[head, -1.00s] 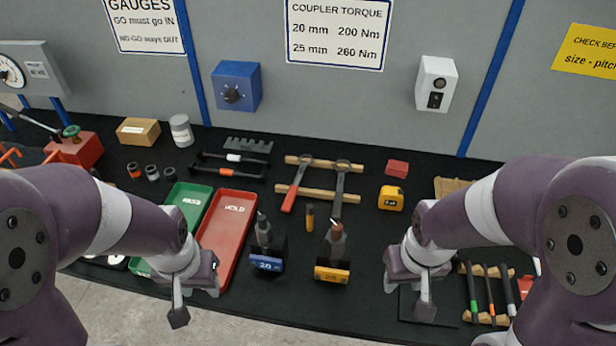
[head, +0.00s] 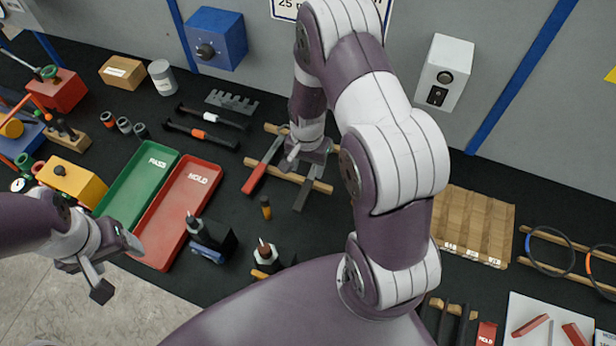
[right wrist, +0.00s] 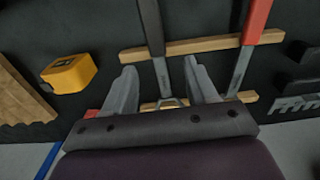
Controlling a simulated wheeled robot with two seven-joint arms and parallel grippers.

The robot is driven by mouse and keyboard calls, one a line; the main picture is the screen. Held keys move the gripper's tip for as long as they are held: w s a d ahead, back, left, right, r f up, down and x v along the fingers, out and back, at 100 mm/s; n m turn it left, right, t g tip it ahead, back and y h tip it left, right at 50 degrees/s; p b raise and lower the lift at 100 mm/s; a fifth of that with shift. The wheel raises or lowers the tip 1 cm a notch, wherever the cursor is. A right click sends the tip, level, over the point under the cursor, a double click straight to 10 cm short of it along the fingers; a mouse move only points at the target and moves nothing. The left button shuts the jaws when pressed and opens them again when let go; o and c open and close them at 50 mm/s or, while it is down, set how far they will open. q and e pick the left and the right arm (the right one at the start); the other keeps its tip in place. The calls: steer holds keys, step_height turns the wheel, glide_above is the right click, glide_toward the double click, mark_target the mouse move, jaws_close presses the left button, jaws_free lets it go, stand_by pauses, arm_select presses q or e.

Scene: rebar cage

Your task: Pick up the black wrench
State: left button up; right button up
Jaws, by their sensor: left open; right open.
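The black wrench (head: 304,194) lies across two wooden strips on the black table, beside a red-handled wrench (head: 263,167). My right gripper (head: 303,158) is over its far part, open and pointing down. In the right wrist view the black wrench (right wrist: 159,74) shows between the two open fingers (right wrist: 160,68), its handle (right wrist: 150,22) extending past the fingertips. Whether the fingers are level with the shaft or above it I cannot tell. The red-handled wrench (right wrist: 253,35) is outside the fingers, to the right. My left gripper (head: 112,268) is open and empty by the table's front edge.
The wooden strips (right wrist: 200,45) run crosswise under both wrenches. A yellow tape measure (right wrist: 68,73) lies to the left in the right wrist view.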

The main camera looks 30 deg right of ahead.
mark_target(309, 180)
steer(key=f, duration=0.1)
steer(key=f+p, duration=0.1)
steer(key=f, duration=0.1)
steer(key=f+p, duration=0.1)
steer(key=f, duration=0.1)
steer(key=shift+d+f, duration=0.2)
steer(key=shift+d, duration=0.15)
steer(key=shift+f, duration=0.15)
jaws_close()
